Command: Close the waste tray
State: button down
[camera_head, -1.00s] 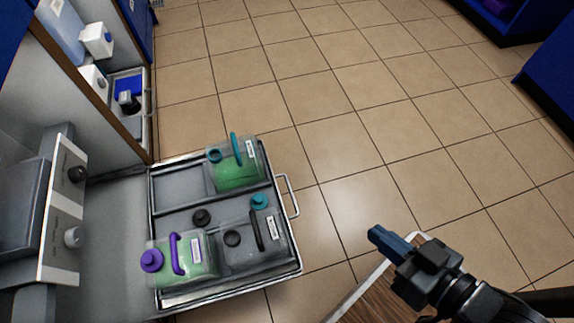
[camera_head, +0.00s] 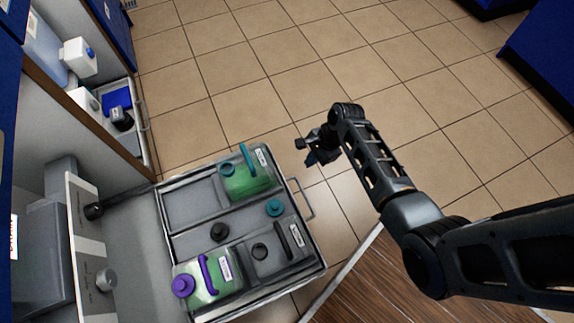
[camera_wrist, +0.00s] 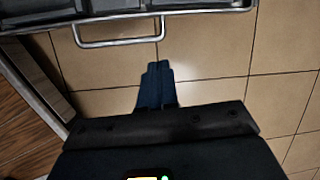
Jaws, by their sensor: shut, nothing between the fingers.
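The waste tray (camera_head: 177,238) is a grey metal drawer pulled out from the cabinet at the lower left of the head view. It holds a green-filled jug with a teal handle (camera_head: 245,176), a green-filled jug with a purple cap (camera_head: 208,280) and a grey jug with a black handle (camera_head: 278,252). The tray's handle (camera_head: 309,199) is a metal bar on its right side; it also shows at the top of the wrist view (camera_wrist: 120,43). My gripper (camera_head: 308,160) is shut and empty, beyond the handle and apart from it. Its blue fingers (camera_wrist: 156,84) point toward the handle in the wrist view.
A second open compartment (camera_head: 118,118) with a blue item and a dark bottle stands at the upper left. A wooden surface (camera_head: 375,285) lies at the bottom, right of the tray. The tiled floor (camera_head: 230,90) is clear beyond the tray.

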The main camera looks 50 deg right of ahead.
aim_at(283, 178)
jog(key=shift+m+y, duration=0.5)
jog(key=shift+m, duration=0.2)
jog(key=shift+w+a+f+b, duration=0.85)
jog(key=shift+f+b, duration=0.25)
jog(key=shift+f, duration=0.2)
jog(key=shift+w+a+f+b, duration=0.8)
jog(key=shift+a+f+b, duration=0.15)
jog(key=shift+f+b, duration=0.25)
jog(key=shift+w+a+f+b, duration=0.85)
jog(key=shift+f+b, duration=0.2)
jog(key=shift+f, duration=0.3)
jog(key=shift+a, duration=0.1)
